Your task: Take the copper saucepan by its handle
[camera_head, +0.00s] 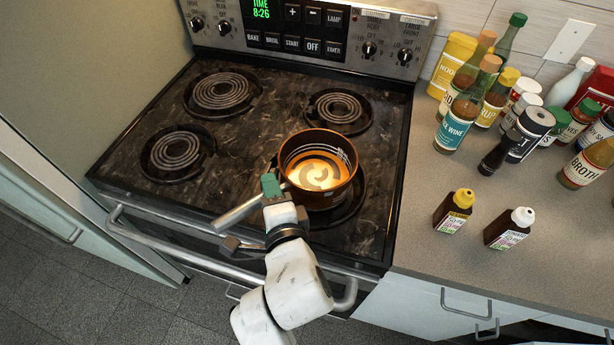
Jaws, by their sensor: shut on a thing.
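The copper saucepan (328,200) stands upright over the front right burner of the stove. Its inside shows a bright, pale swirl, and a thin wire-like shape shows along its inner right side. A silver bar that looks like its handle (236,214) points to the lower left. My gripper (270,186), with a green fingertip, is at the left side of the pan and shut on the handle close to the pan wall. My gripper and wrist hide part of the handle and where it joins the pan.
The stove (228,155) has other bare coil burners at the left and back. A long oven door handle (165,243) runs along its front. Several bottles and jars crowd the right counter, with two small brown bottles (453,210) (508,228) nearer. The counter's front part is clear.

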